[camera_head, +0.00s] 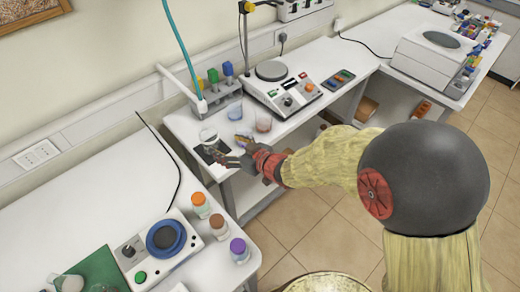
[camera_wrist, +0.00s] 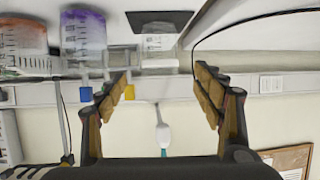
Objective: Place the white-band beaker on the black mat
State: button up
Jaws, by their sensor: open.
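The clear white-band beaker (camera_head: 208,135) stands upright at the black mat (camera_head: 212,154), its base overlapping the mat in the picture. In the upside-down wrist view the white-band beaker (camera_wrist: 160,45) shows beyond the gap between my fingers, with its base against the black mat (camera_wrist: 160,17). My gripper (camera_head: 231,151) is open and empty, just right of the mat in the head view. In the wrist view my gripper (camera_wrist: 159,78) has its fingers spread wide, with nothing between them. Whether the whole base rests on the mat is hard to tell.
A purple beaker (camera_wrist: 83,38) and a reddish beaker (camera_wrist: 22,40) stand beside the white-band one. Capped bottles (camera_head: 218,225) stand on the front table.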

jog(key=w+d+r+m+t+h, duration=0.15)
jog(key=d+r+h, duration=0.25)
jog(key=d+r, duration=0.4)
jog(key=s+d+r+m+g+h, duration=0.1)
jog(key=s+d+r+m+h, duration=0.1)
jog(key=s+d+r, duration=0.3)
jog(key=s+d+r+m+g+h, duration=0.1)
jog(key=s+d+m+h, duration=0.15)
jog(key=d, duration=0.55)
jog(key=s+d+r+m+g, duration=0.1)
jog(key=s+g, duration=0.1)
jog(key=s, duration=0.8)
jog(key=s+d+r+m+g, duration=0.1)
jog(key=s+d+g, duration=0.1)
jog(key=s, duration=0.9)
jog(key=shift+r+h, duration=0.15)
jog(key=shift+h, duration=0.2)
